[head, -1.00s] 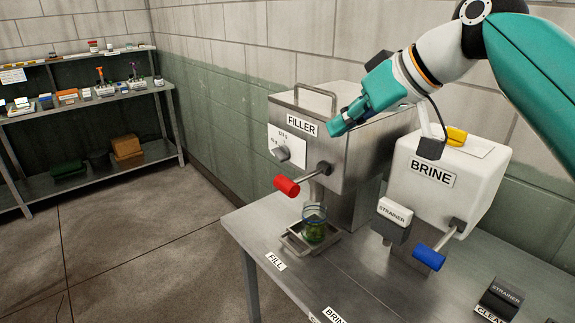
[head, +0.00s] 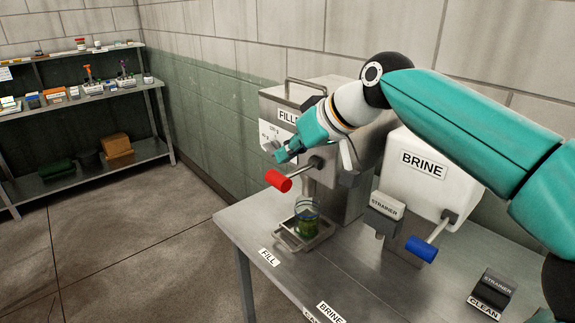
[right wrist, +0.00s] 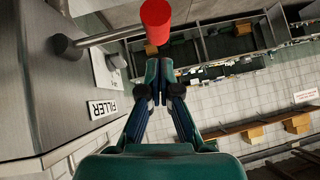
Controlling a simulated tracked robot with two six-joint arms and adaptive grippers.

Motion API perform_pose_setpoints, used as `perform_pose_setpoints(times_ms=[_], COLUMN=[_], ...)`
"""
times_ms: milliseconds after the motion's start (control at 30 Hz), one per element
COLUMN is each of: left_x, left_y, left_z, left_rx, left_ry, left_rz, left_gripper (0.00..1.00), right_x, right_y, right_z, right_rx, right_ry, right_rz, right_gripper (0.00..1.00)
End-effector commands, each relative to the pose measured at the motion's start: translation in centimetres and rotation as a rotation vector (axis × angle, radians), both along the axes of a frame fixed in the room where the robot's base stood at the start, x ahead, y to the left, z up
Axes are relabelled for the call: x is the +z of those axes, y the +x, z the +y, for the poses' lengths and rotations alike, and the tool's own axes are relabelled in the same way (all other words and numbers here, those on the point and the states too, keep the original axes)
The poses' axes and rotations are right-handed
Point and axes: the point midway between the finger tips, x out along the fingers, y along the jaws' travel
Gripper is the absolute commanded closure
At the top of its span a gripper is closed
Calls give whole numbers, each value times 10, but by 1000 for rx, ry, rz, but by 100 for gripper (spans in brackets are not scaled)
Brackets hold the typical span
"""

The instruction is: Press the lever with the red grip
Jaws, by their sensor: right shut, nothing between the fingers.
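The lever with the red grip (head: 278,181) sticks out from the front of the steel FILLER machine (head: 352,195). The red grip also shows at the top of the right wrist view (right wrist: 156,22), just beyond the fingertips. My right gripper (head: 283,156) is shut and empty, above the red grip in the head view and apart from it as far as I can tell. Its closed fingers show in the right wrist view (right wrist: 155,90). A glass jar with green contents (head: 308,222) stands on the drip tray (head: 284,236) under the filler. My left gripper is not in view.
The white BRINE tank (head: 425,185) with a blue-grip lever (head: 421,249) stands to the right. The steel table (head: 370,280) is bare in the middle. Shelves (head: 85,100) stand far left.

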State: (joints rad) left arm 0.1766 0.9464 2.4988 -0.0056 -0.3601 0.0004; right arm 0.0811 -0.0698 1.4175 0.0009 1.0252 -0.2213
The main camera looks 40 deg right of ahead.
Motion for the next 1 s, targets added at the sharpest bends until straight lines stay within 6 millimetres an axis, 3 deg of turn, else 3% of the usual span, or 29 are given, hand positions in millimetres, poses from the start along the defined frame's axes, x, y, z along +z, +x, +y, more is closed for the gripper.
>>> perform_pose_setpoints(times_ms=[200,600,1000], left_x=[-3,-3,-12], left_y=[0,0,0], left_z=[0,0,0], left_rx=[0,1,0], left_ry=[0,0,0], left_rz=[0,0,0], left_gripper=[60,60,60], right_x=[-21,-24,-35], right_y=[-1,-2,-2], right_z=[4,0,10], right_rx=[0,-5,3], right_ry=[0,1,-90], right_rz=[0,0,-9], right_gripper=[100,100,100])
